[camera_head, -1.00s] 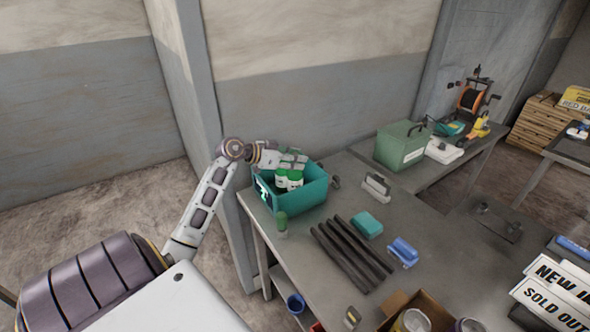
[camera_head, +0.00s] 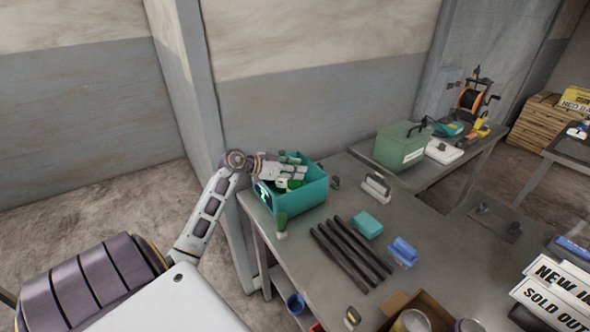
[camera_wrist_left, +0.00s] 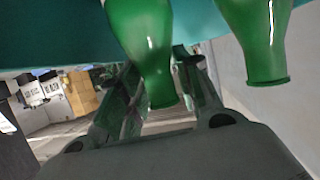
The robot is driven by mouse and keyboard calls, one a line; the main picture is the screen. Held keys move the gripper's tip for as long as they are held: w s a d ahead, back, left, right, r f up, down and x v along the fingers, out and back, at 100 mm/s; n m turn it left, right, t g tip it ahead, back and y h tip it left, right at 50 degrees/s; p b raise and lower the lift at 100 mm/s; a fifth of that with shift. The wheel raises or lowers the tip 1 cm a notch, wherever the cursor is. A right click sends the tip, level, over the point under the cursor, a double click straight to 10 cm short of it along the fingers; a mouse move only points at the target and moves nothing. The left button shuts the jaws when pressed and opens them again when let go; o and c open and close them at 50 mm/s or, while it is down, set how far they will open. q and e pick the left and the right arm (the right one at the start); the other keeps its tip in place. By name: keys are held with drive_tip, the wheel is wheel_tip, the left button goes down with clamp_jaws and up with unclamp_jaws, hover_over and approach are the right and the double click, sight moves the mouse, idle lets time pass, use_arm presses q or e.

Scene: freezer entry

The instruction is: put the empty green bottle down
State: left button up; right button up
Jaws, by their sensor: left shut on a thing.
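My left gripper (camera_head: 290,173) is at the teal crate (camera_head: 304,201), over its open top. In the left wrist view, a green bottle (camera_wrist_left: 146,45) sits neck-end between the fingers, which are shut on it. A second green bottle (camera_wrist_left: 262,40) is beside it, outside the fingers. The head view shows only bits of green around the fingers, so I cannot tell how deep the held bottle sits in the crate. Another small green-and-white bottle (camera_head: 282,222) stands on the table in front of the crate. My right gripper is not in view.
Dark bars (camera_head: 350,252), a teal block (camera_head: 367,225) and a blue item (camera_head: 403,252) lie right of the crate. A green box (camera_head: 402,146) stands farther back. A cardboard box (camera_head: 418,305) is at the near edge. Bare tabletop (camera_head: 317,222) shows between crate and bars.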

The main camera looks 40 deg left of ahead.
use_arm(q)
drive_tip(key=o, duration=1)
drive_tip(key=shift+b+v, duration=0.35)
drive_tip(key=shift+v, duration=5.6)
